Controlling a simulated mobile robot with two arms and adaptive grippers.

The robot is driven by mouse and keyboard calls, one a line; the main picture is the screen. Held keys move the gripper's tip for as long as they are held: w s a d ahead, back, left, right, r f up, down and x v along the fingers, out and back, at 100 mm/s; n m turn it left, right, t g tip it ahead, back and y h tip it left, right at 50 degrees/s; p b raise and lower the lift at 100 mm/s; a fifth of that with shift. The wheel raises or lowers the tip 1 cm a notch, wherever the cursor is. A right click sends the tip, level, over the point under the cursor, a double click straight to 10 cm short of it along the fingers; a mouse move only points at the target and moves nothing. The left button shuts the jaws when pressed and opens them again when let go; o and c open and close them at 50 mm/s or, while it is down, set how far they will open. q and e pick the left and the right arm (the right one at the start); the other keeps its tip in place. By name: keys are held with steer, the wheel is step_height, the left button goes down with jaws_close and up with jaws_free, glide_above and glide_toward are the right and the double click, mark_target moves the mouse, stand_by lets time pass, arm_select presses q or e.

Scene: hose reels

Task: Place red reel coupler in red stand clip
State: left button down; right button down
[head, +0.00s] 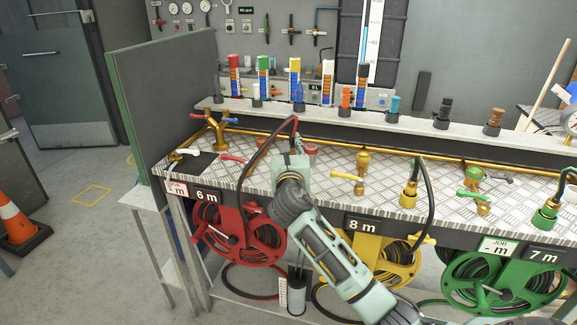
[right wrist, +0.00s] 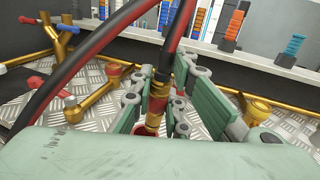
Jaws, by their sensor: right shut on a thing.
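My right gripper (head: 291,160) is over the metal bench above the red reel (head: 238,236). In the right wrist view its green-padded fingers (right wrist: 168,105) are shut on the red reel coupler (right wrist: 157,100), a brass fitting with a red band. A black and red hose (right wrist: 172,32) rises from the coupler and loops over the gripper in the head view. The coupler points down, its brass tip just above or at a red piece (right wrist: 146,130) that may be the red stand clip. My own gripper body hides part of it, so I cannot tell if they touch. My left gripper is not in view.
Brass pipework with a red-handled tap (head: 232,158) and a blue-handled tap stands left of the gripper. A yellow-handled tap (head: 350,180) and a yellow coupler (head: 409,192) stand to the right. A shelf (head: 330,122) with colored fittings runs behind. The yellow reel (head: 378,262) hangs below.

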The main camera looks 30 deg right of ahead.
steer(key=shift+w+a+f, duration=0.25)
steer(key=shift+w+f, duration=0.15)
steer(key=shift+w, duration=0.1)
step_height(320, 180, down, 3)
steer(key=shift+f+b, duration=0.15)
steer(key=shift+b, duration=0.2)
steer(key=shift+f, duration=0.45)
steer(key=c, duration=2)
jaws_free()
steer(key=shift+c, duration=0.2)
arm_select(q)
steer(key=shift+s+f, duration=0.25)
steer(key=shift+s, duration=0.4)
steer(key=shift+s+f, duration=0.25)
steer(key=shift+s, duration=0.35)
arm_select(e)
steer(key=o, duration=0.3)
